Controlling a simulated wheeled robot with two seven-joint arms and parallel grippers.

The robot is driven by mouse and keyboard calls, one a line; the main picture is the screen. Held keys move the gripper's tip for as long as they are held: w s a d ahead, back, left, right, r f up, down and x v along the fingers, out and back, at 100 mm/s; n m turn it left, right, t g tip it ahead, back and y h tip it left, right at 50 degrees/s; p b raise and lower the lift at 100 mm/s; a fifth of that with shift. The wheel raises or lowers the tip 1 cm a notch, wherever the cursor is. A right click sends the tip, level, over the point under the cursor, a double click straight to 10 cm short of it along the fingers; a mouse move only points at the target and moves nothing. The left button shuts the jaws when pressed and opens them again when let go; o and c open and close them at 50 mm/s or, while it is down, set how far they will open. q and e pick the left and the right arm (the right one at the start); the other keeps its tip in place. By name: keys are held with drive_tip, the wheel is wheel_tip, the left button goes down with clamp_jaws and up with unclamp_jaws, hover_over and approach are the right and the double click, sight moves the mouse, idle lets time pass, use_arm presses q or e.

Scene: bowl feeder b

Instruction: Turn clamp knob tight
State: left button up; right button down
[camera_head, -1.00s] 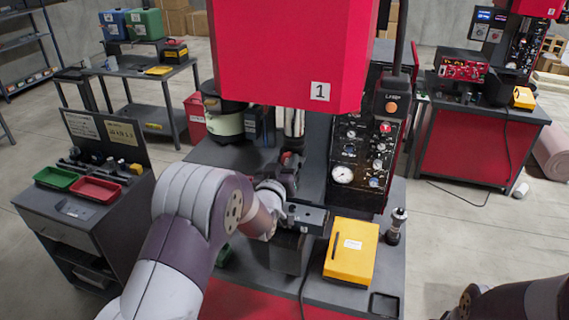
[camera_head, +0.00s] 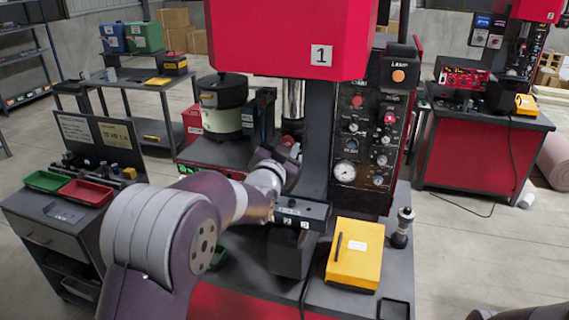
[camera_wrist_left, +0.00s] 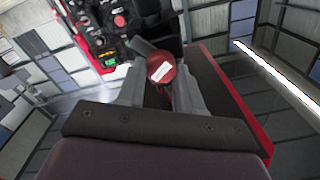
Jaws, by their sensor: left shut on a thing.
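The clamp knob, a round red cap with a white mark, shows between my left gripper's fingers in the left wrist view (camera_wrist_left: 161,69). It also shows as a small red spot in the head view (camera_head: 289,141). My left gripper (camera_head: 284,153) is at the press beside the column, and its two grey fingers (camera_wrist_left: 160,92) are shut on the knob from both sides. How tight the knob is cannot be told. My right gripper is out of view; only a bit of my right arm shows at the bottom right.
The red press head (camera_head: 280,40) overhangs the work area. A dark control panel (camera_head: 362,140) stands to the right. A yellow box (camera_head: 355,252) and a dark fitting (camera_head: 402,228) are on the bench (camera_head: 325,300). A bowl feeder (camera_head: 223,105) stands behind left.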

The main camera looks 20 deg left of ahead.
use_arm(q)
drive_tip(key=m+b, duration=0.7)
drive_tip(key=b, duration=0.2)
drive_tip(key=shift+m, duration=0.4)
drive_tip(key=o, duration=1)
drive_tip(key=shift+o, duration=0.2)
drive_tip(key=shift+w+a, duration=0.1)
drive_tip(key=shift+f, duration=0.1)
